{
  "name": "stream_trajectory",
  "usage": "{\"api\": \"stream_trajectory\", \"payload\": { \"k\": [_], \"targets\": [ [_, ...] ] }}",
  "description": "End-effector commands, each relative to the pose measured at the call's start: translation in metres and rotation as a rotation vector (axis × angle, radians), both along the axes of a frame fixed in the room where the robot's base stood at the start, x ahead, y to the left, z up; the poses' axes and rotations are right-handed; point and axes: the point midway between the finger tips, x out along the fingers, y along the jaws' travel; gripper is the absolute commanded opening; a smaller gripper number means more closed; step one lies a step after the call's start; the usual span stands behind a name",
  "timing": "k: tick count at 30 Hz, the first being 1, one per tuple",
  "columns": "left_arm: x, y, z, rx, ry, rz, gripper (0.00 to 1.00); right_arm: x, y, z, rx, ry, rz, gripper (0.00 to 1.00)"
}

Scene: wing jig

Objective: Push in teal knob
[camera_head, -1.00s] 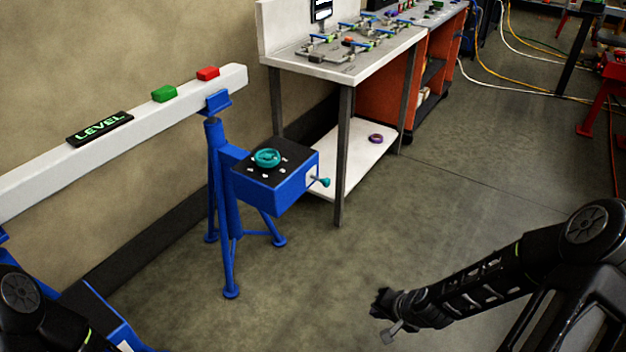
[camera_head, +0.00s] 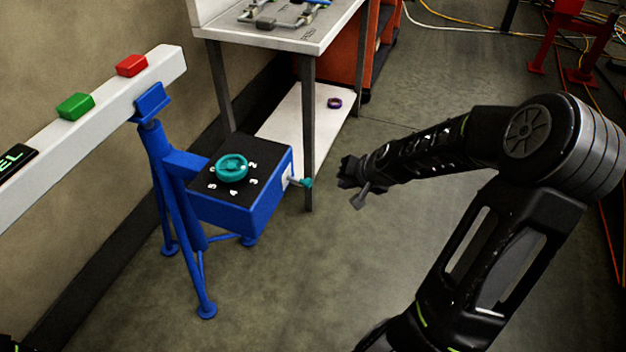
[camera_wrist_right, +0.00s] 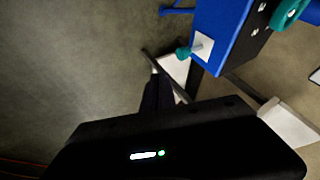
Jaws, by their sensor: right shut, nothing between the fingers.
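The teal knob (camera_head: 306,183) sticks out on a short rod from a pale plate on the right side of the blue box (camera_head: 250,214). In the right wrist view the knob (camera_wrist_right: 183,53) shows near the top, with the plate (camera_wrist_right: 203,45) behind it. A teal dial (camera_head: 232,167) with numbers around it sits on the box's black top. My right gripper (camera_head: 355,198) is shut and empty, to the right of the knob and apart from it.
The box stands on a blue tripod (camera_head: 203,258) beside a white beam with a green block (camera_head: 75,106) and a red block (camera_head: 131,65). A workbench (camera_head: 310,38) with a lower shelf stands close behind. The floor at front is clear.

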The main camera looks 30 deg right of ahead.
Motion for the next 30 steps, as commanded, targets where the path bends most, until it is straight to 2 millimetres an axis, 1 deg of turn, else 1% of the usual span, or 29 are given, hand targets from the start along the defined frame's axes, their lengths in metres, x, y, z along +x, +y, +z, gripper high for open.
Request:
{"api": "stream_trajectory", "payload": {
  "k": [8,14,18,23,26,30],
  "targets": [
    [0.001,0.000,-0.004,0.000,-0.002,0.001,0.99,0.002,0.000,-0.003,0.001,-0.001,0.000,0.00],
    [0.001,0.000,-0.019,0.000,-0.002,0.000,0.99,0.009,0.001,-0.015,0.000,-0.002,0.004,0.00],
    [0.001,0.000,-0.036,0.001,-0.002,-0.001,0.99,0.018,0.000,-0.028,-0.002,-0.003,0.005,0.00],
    [0.001,0.001,-0.051,0.001,-0.002,-0.001,0.99,0.032,0.000,-0.045,0.001,-0.003,0.006,0.00],
    [0.001,0.001,-0.057,0.001,-0.002,-0.001,0.99,0.041,0.000,-0.056,0.002,-0.002,0.005,0.00],
    [0.001,0.001,-0.065,0.001,-0.002,-0.001,0.99,0.057,-0.001,-0.076,0.003,-0.001,0.005,0.00]
  ]
}}
